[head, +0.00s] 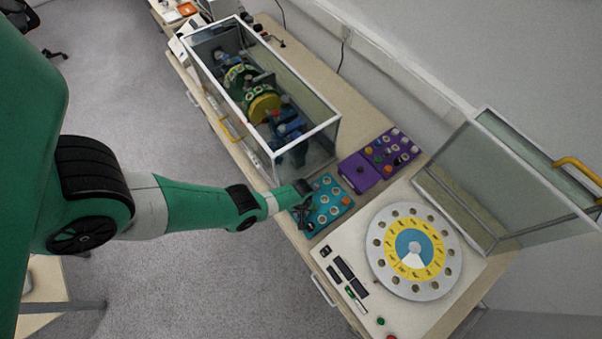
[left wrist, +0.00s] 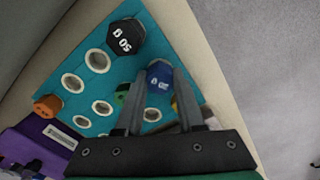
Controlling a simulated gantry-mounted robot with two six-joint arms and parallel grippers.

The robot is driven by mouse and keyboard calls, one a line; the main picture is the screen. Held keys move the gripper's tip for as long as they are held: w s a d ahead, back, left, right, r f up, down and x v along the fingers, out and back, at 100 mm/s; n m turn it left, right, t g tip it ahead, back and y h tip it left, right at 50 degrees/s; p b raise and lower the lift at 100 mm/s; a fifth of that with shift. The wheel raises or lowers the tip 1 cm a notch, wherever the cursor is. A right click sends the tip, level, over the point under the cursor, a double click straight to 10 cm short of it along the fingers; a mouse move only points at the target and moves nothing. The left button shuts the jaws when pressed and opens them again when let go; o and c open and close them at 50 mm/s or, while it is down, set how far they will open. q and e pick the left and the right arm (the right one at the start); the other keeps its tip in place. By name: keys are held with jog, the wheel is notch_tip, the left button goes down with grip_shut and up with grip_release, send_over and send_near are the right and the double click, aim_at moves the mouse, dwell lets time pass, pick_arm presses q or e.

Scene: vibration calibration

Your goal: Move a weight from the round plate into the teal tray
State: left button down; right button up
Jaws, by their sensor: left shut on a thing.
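The teal tray (head: 340,211) lies on the bench, left of the round plate (head: 441,286); its holes show large in the left wrist view (left wrist: 84,101). My left gripper (head: 301,212) is over the tray's left side. In the left wrist view its fingers (left wrist: 160,82) are shut on a blue weight (left wrist: 158,76) at the tray. I cannot tell whether the weight's lower end is in a hole. A green weight (left wrist: 121,94) is partly hidden by a finger. My right gripper is not in view.
A purple tray (head: 357,173) with several weights stands behind the teal tray. A glass-sided case (head: 262,100) holding machinery is close beside both trays. A raised clear cover (head: 475,190) stands behind the round plate. Switches (head: 345,268) are at the panel's left.

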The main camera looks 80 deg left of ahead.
pick_arm(q)
jog(key=shift+f, duration=0.2)
jog(key=shift+c, duration=2.2)
grip_release()
notch_tip(320, 180, up, 12)
jog(key=p, duration=1.1)
jog(key=shift+f, duration=0.2)
jog(key=shift+d, duration=0.1)
